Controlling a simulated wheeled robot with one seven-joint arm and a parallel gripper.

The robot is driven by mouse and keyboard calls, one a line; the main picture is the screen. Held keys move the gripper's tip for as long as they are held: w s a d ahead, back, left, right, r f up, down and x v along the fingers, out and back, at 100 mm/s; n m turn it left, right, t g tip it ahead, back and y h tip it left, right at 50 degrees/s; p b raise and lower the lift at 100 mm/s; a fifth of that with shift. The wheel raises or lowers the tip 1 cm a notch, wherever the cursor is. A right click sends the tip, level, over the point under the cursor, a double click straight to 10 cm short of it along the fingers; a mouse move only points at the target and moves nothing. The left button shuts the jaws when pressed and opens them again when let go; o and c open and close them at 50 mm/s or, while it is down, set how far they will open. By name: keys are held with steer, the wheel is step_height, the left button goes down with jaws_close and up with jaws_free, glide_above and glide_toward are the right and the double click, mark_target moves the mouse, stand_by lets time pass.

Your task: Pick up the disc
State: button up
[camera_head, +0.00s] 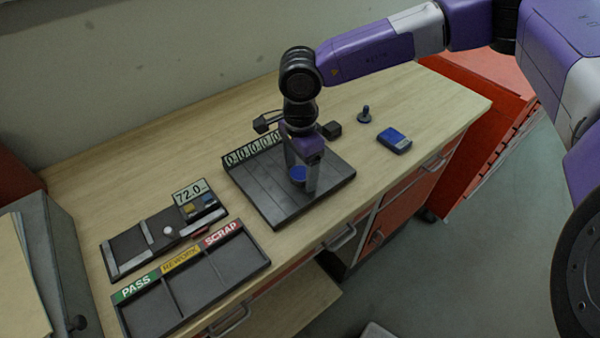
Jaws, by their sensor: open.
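A small blue disc (298,174) sits at the dark slatted rack (262,196) that has a row of "0" labels along its back edge. My gripper (301,182) points down over the rack, with its two fingers apart on either side of the disc. The fingers partly hide the disc. I cannot tell whether they touch it or whether the disc stands clear of the rack's surface.
A sorting tray (172,306) marked PASS, REWORK and SCRAP lies at the table's front left. Behind it is a gauge (130,243) reading 72.0. A blue box (394,140) and a small dark knob (364,114) stand right of the rack. The table's back left is clear.

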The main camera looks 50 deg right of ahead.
jaws_close()
steer(key=shift+w+r, duration=0.1)
steer(key=shift+r, duration=0.1)
